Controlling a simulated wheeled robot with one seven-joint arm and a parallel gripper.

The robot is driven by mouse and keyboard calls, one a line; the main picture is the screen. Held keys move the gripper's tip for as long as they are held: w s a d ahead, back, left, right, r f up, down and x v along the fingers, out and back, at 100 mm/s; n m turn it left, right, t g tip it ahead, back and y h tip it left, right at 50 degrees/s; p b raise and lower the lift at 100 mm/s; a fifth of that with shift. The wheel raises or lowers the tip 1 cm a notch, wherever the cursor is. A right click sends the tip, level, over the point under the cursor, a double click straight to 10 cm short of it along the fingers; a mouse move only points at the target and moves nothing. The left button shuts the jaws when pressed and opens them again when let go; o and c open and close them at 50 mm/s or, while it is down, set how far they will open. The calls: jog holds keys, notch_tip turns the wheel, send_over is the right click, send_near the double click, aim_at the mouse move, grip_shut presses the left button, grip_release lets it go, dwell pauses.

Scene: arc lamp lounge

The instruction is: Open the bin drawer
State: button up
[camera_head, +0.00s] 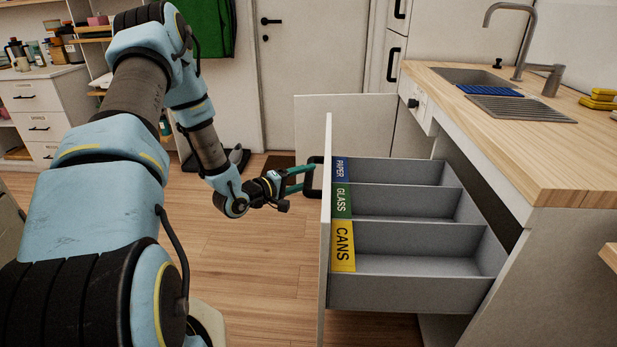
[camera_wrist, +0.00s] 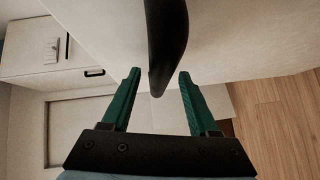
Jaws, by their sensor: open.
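The bin drawer (camera_head: 415,293) stands pulled well out from under the counter in the head view. Its grey inside has three compartments labelled PAPER, GLASS and CANS, and all look empty. The drawer's white front (camera_head: 325,225) faces left and bears a black handle (camera_head: 313,178), partly hidden behind the panel edge. My gripper (camera_head: 302,180) is at the handle from the left, its green fingers level with it. In the wrist view the black handle (camera_wrist: 167,45) runs down between the two fingertips (camera_wrist: 160,76). The fingers are apart, with a gap on each side of the handle.
The wooden counter (camera_head: 560,165) with sink (camera_head: 460,76) and tap is above and right of the drawer. A white panel (camera_head: 345,135) stands behind the drawer. The wooden floor (camera_head: 265,260) left of the drawer front is clear. A white drawer cabinet (camera_head: 38,115) is at the far left.

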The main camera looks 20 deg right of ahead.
jog(key=v, duration=0.9)
jog(key=shift+a, duration=0.15)
jog(key=shift+s, duration=0.1)
jog(key=w+a+m+y, duration=0.3)
jog(key=a+y, duration=0.5)
jog(key=s+a+r+y, duration=0.4)
jog(key=a+r+y, duration=0.1)
jog(key=a, duration=0.4)
jog(key=s+a+r+m+g+y, duration=0.15)
jog(key=s+r+g, duration=0.35)
jog(key=s, duration=0.8)
notch_tip(320, 180, up, 12)
jog(key=p, duration=1.1)
jog(key=shift+s+a+r+p, duration=0.15)
jog(key=shift+s+a+p, duration=0.2)
jog(key=shift+a, duration=0.05)
jog(key=shift+c, duration=0.4)
